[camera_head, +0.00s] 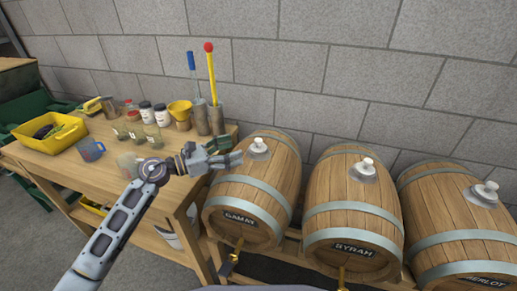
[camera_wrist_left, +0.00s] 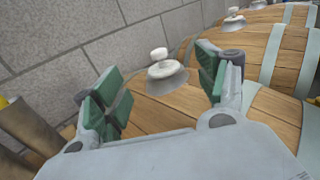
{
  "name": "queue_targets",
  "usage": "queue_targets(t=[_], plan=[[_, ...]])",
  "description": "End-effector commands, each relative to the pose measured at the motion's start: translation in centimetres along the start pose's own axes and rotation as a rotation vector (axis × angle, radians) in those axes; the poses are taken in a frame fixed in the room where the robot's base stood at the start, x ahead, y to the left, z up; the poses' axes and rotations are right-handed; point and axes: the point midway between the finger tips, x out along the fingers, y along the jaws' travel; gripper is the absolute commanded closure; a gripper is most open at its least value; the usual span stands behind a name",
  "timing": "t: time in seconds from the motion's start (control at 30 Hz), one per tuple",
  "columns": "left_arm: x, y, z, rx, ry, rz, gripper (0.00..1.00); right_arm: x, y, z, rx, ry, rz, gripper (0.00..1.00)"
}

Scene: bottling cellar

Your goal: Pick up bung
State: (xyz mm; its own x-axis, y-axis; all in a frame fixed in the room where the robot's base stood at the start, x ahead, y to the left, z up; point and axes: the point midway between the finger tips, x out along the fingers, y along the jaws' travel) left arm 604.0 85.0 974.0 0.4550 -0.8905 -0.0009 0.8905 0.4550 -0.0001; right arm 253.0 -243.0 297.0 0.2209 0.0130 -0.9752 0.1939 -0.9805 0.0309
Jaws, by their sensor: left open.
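A white bung (camera_head: 258,143) with a round knob sits in a grey collar on top of the barrel labelled Gamay (camera_head: 244,200). My left gripper (camera_head: 234,156) is open and empty, just left of this bung, with its fingers pointing toward it. In the left wrist view the same bung (camera_wrist_left: 159,54) appears between the green-padded fingers and beyond them, apart from both. Similar bungs sit on the Syrah barrel (camera_head: 366,164) and the Merlot barrel (camera_head: 487,188). My right gripper is not in view.
Two upright tools in metal cylinders (camera_head: 217,119) stand near the barrel. A block wall (camera_head: 300,60) closes the back.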

Motion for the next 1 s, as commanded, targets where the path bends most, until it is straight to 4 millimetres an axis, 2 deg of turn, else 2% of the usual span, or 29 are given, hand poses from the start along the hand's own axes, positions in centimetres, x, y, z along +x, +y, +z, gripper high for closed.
queue_targets(t=[0.1, 0.3, 0.8, 1.0], plan=[[1.5, 0.0, 0.1, 0.000, -0.002, -0.001, 0.27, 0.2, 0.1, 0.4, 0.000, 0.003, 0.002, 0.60], [3.1, 0.0, 0.1, -0.001, -0.001, -0.001, 0.27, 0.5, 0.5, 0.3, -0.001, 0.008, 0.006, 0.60], [3.6, 0.0, 0.0, 0.000, -0.001, -0.001, 0.27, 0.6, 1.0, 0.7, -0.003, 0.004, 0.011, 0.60], [4.5, 0.0, 0.0, -0.001, -0.002, -0.002, 0.27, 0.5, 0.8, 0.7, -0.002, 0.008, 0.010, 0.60]])
